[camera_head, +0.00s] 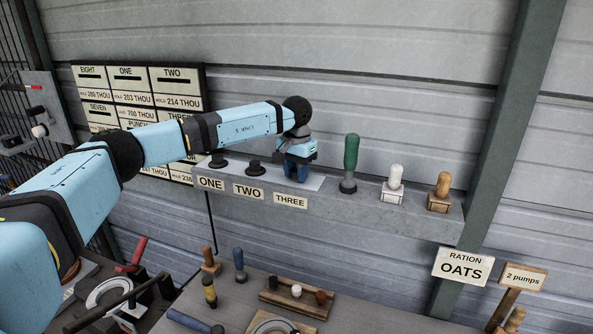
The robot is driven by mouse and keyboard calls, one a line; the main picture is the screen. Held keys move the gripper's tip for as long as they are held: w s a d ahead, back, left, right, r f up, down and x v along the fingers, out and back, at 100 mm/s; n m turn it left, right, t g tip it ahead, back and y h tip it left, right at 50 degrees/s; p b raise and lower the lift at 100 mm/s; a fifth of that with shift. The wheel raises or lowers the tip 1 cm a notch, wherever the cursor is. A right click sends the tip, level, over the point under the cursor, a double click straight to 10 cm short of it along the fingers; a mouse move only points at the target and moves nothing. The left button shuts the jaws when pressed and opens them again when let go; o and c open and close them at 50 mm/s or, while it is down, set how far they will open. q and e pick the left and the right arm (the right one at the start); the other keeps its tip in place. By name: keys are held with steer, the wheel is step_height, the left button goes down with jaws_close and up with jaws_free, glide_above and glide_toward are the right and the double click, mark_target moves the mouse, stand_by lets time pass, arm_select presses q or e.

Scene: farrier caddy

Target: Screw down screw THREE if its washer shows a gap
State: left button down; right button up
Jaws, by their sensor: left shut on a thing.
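My left gripper (297,173) points down onto the ledge (330,212) behind the label THREE (291,200). It is shut on screw THREE, which the fingers hide almost wholly. Its washer and any gap under it cannot be seen. Screw ONE (217,160) and screw TWO (255,169) are black knobs standing on a pale plate to the left, behind their labels. My right gripper is not in view.
A green-handled tool (351,160), a white knob (395,178) and an orange-brown knob (442,186) stand on the ledge to the right. A chart board (140,95) hangs behind my arm. Below, a bench (370,318) carries several handled tools.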

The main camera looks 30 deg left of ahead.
mark_target(296, 169)
arm_select(q)
steer(key=m, duration=0.3)
steer(key=shift+f, duration=0.15)
steer(key=shift+s, duration=0.1)
stand_by(0.5)
steer(key=c, duration=1)
jaws_free()
steer(key=shift+o, duration=0.2)
steer(key=shift+r+p, duration=0.5)
steer(key=shift+r, duration=0.4)
steer(key=shift+r+p, duration=0.85)
steer(key=shift+r, duration=0.85)
